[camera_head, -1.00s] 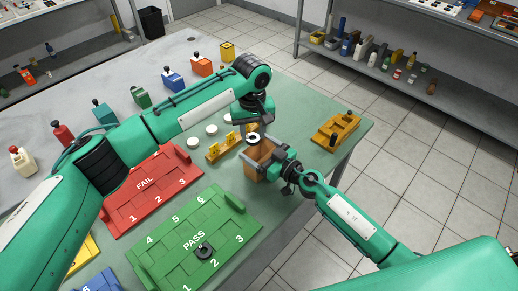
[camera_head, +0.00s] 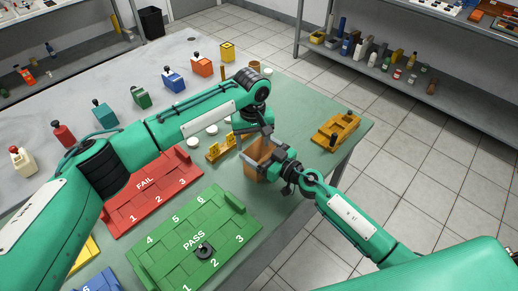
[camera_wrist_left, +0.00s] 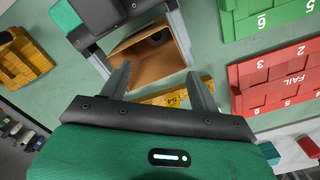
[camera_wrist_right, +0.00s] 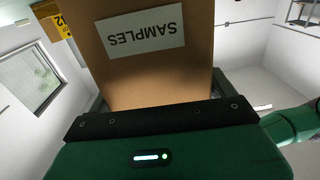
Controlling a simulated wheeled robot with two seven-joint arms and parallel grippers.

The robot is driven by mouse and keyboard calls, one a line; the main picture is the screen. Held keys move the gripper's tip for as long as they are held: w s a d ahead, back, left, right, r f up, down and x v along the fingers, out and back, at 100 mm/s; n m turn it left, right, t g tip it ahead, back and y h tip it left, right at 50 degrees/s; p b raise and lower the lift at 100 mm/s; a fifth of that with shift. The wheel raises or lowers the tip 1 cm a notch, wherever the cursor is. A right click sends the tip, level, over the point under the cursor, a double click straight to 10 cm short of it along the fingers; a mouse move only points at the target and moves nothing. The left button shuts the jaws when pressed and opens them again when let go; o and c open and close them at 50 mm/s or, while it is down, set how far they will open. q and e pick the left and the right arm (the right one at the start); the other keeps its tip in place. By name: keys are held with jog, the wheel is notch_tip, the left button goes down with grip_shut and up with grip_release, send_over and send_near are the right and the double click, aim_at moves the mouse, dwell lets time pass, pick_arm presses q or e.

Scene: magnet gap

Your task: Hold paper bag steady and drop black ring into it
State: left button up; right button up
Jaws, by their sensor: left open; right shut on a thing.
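The brown paper bag (camera_head: 256,170) stands upright near the table's right edge, its mouth open upward. Its SAMPLES label (camera_wrist_right: 143,30) shows in the right wrist view. My right gripper (camera_head: 281,165) is shut on the bag's side. My left gripper (camera_head: 262,136) is over the bag's mouth, open and empty. In the left wrist view its fingers (camera_wrist_left: 160,84) are spread apart, with the open bag (camera_wrist_left: 136,67) beyond them. A dark ring (camera_wrist_left: 158,38) shows inside the bag, partly in shadow. Another black ring-like piece (camera_head: 204,250) sits on the green PASS tray (camera_head: 165,263).
A red FAIL tray (camera_head: 150,190) lies left of the PASS tray. A yellow fixture (camera_head: 218,151) and white discs (camera_head: 211,129) are close by the bag. Another yellow fixture (camera_head: 336,131) stands at the table's right corner. Several coloured containers line the back.

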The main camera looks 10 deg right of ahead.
pick_arm(q)
notch_tip(320, 180, up, 12)
dwell(0.6)
dwell(0.5)
pick_arm(e)
jog(key=o, duration=0.8)
jog(key=v, duration=1.2)
